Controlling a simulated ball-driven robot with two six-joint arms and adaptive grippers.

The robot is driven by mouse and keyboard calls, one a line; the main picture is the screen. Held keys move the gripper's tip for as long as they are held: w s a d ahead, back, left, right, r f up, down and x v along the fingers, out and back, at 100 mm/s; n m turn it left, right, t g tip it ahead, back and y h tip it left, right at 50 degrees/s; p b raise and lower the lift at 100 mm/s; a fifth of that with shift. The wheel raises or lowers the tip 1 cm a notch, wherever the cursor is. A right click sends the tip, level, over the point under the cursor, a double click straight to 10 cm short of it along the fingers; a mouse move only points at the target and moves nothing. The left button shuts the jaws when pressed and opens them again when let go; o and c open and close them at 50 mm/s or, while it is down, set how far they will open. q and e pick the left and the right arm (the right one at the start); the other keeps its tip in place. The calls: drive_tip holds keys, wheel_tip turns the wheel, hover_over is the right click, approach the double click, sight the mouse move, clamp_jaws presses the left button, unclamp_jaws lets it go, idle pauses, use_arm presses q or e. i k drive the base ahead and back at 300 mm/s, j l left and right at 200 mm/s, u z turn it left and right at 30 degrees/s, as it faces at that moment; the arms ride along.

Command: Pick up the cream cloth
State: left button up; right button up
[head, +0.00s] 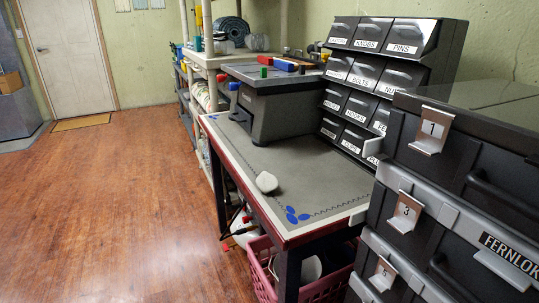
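I cannot make out a thing that is clearly a cream cloth. A small off-white rounded object (266,182) lies on the grey mat (300,174) of the workbench, near its left edge; it is too small to tell what it is. Pale items (200,95) are on the lower shelf behind the bench, partly hidden. Neither of my grippers is in view.
A dark toolbox (285,105) stands on the bench beside labelled drawers (366,75). Blue ovals (297,214) lie at the bench's front. A pink basket (322,287) is underneath. Large drawers (450,180) block the right. The wooden floor (110,200) is clear to the left.

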sight(267, 183)
drive_tip(key=i+j, duration=0.25)
drive_tip(key=i+j+z, duration=0.1)
drive_tip(key=j, duration=0.3)
drive_tip(key=i+j+z, duration=0.1)
drive_tip(key=i+j, duration=0.45)
drive_tip(key=j, duration=0.15)
